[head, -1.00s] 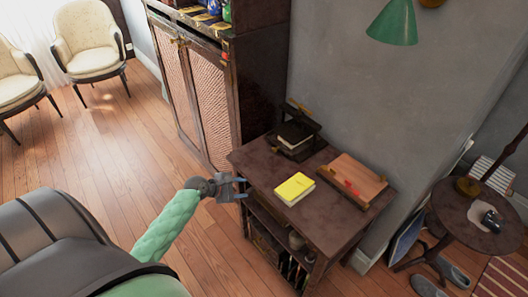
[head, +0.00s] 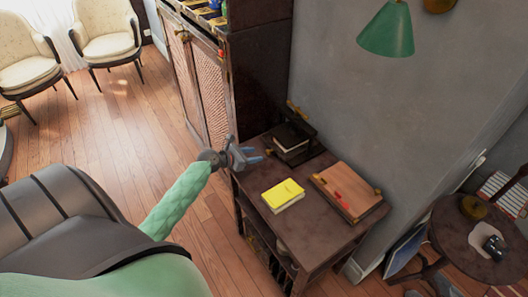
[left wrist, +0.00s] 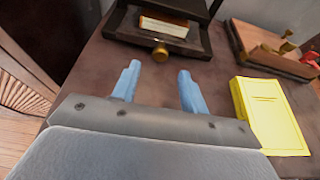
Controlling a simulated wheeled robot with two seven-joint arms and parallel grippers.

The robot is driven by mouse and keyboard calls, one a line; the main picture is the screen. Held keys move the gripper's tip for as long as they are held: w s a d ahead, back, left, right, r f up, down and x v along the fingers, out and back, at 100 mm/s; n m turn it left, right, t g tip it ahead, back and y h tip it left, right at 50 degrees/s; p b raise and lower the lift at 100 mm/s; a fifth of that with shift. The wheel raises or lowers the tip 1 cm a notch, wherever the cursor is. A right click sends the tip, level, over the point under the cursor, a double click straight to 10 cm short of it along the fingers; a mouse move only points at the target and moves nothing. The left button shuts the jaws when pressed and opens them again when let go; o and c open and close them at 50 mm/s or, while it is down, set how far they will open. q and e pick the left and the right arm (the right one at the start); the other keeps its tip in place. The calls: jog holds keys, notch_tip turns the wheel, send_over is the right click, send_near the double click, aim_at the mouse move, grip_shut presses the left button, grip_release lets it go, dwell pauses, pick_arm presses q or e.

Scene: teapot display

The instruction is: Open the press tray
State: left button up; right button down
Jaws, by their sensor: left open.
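The dark press (head: 291,151) stands at the back of the small brown cabinet, against the wall, with a book (left wrist: 164,27) in it. In the left wrist view its dark tray front (left wrist: 190,48) faces me and bears a round brass knob (left wrist: 161,53). My left gripper (head: 257,156) is open and empty over the cabinet top's left edge, in front of and to the left of the press. In the left wrist view its blue fingers (left wrist: 158,72) point at the tray front, with the knob between their directions. My right gripper is not in view.
A yellow book (head: 283,195) lies on the cabinet top (head: 315,223), right of my left gripper. A wooden board with brass fittings (head: 345,190) lies farther right. A tall cabinet (head: 260,70) stands behind on the left. A round table (head: 455,240) is at the right.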

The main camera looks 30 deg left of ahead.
aim_at(267, 153)
pick_arm(q)
jog(key=x, duration=0.4)
jog(key=shift+w+p, duration=0.1)
jog(key=shift+p, duration=0.3)
jog(key=shift+w+d+f, duration=0.2)
jog(key=shift+w+f, duration=0.1)
jog(key=shift+w, duration=0.2)
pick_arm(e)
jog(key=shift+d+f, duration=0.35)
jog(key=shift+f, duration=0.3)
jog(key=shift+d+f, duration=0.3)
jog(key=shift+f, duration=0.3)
pick_arm(q)
jog(key=shift+s, duration=0.1)
grip_shut()
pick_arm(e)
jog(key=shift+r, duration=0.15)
